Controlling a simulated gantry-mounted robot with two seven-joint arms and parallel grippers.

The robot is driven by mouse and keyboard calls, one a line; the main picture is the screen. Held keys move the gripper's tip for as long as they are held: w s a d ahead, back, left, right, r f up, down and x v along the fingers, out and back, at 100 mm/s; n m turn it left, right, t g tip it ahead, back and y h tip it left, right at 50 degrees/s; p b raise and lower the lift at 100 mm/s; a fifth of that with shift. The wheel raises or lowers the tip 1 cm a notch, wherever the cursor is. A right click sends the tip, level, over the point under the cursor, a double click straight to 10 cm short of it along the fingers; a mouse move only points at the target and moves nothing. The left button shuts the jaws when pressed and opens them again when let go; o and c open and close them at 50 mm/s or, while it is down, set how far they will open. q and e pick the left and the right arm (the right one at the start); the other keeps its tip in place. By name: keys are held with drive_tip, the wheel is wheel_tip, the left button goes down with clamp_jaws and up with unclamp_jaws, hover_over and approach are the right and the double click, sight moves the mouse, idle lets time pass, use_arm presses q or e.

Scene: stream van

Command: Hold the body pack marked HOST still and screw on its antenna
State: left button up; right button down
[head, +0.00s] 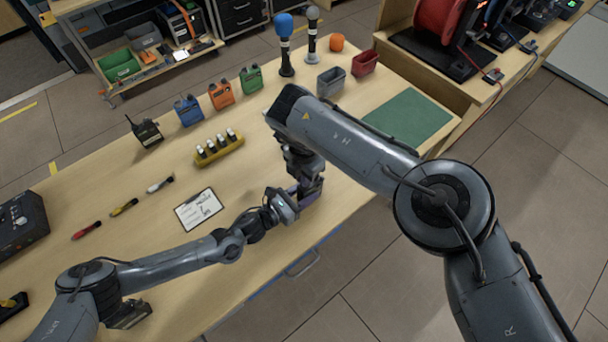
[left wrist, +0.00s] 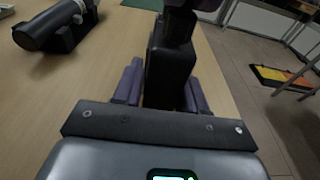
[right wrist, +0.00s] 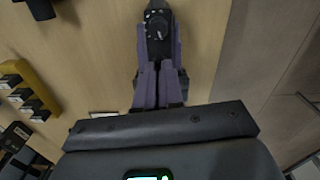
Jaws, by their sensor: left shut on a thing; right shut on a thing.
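A black body pack (left wrist: 168,75) stands between the purple fingers of my left gripper (left wrist: 160,92) in the left wrist view. Its top with a round knob (right wrist: 158,27) shows in the right wrist view. I cannot read a HOST mark on it. My left gripper (head: 303,196) is shut on the pack near the table's front edge. My right gripper (right wrist: 158,85) is over the pack's top, its fingers close together on something thin, apparently the antenna, which they hide. I cannot tell whether the antenna touches its socket.
A black pack with an antenna (head: 146,132), blue (head: 188,111), orange (head: 221,95) and green packs (head: 250,79) stand at the back. A yellow rack (head: 219,152) and a clipboard (head: 199,208) lie left of my grippers. A green mat (head: 408,121) lies right.

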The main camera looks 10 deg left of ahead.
idle(0.7)
drive_tip(key=m, duration=0.4)
idle(0.3)
drive_tip(key=m, duration=0.4)
drive_tip(key=m, duration=0.4)
idle(0.4)
